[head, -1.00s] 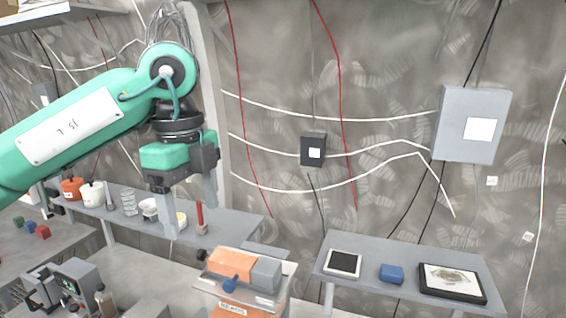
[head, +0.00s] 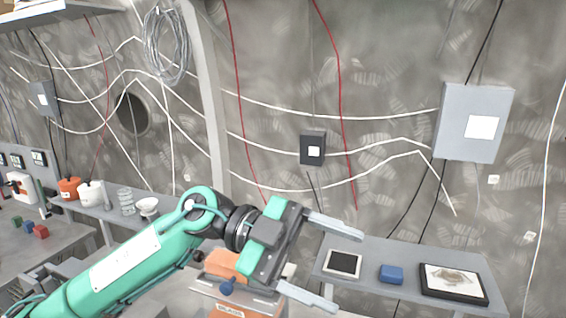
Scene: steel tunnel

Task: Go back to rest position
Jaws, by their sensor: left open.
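My left gripper (head: 334,262) is open and empty in the head view. Its arm comes in from the lower left and its two fingers point to the right, spread apart, in front of the left end of the right-hand shelf. The gripper body covers part of an orange and grey device (head: 226,264) on a stand. My right gripper is not in view.
The grey shelf (head: 408,257) at the right holds a tablet (head: 343,263), a blue box (head: 391,274) and a framed picture (head: 452,281). At the left, a long shelf holds an orange pot (head: 69,188), a white pot (head: 90,193) and a white bowl (head: 147,206). A cable coil (head: 167,46) hangs above.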

